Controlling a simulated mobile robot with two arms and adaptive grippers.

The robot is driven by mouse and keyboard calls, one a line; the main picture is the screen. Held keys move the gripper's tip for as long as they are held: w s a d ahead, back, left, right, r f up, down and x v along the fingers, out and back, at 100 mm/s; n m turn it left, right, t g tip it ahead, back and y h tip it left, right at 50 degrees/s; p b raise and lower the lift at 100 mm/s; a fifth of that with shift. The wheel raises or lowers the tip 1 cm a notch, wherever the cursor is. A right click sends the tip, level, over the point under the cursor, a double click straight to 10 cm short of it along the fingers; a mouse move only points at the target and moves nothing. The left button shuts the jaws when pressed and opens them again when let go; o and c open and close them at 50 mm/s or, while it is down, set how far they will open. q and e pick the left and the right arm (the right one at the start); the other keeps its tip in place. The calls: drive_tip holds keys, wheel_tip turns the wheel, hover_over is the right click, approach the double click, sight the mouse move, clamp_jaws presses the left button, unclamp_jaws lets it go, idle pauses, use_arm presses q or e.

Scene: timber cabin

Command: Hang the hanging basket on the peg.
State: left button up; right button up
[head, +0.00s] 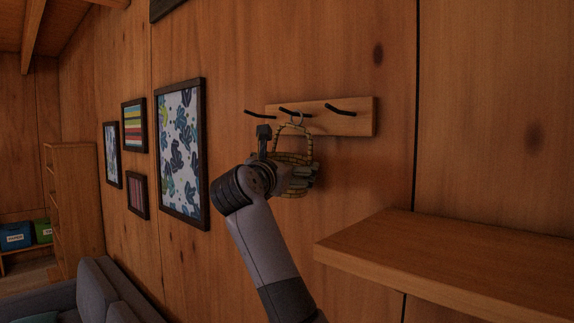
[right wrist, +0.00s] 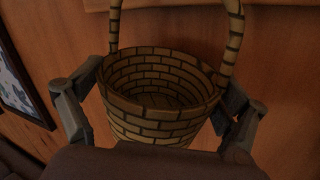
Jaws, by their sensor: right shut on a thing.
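The hanging basket (head: 300,158) is a yellow-brown woven basket with an arched handle and a small hook at its top. It is upright in front of the wall, just below the peg rail (head: 356,118). The rail is wooden and carries three dark pegs. The basket's hook overlaps the middle peg (head: 296,112) in the head view; I cannot tell whether it bears on the peg. My right gripper (head: 297,178) is shut on the basket's body. In the right wrist view its fingers press on both sides of the empty-looking basket (right wrist: 160,95). My left gripper is not in view.
A wooden shelf (head: 460,262) juts out at the lower right. Framed pictures (head: 181,150) hang on the wall to the left. A grey sofa (head: 105,290) stands at the lower left, and a bookcase (head: 75,205) is behind it. The wall around the rail is clear.

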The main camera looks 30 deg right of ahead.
drive_tip(key=o, duration=0.9)
drive_tip(key=v, duration=1.2)
drive_tip(key=shift+d, duration=0.1)
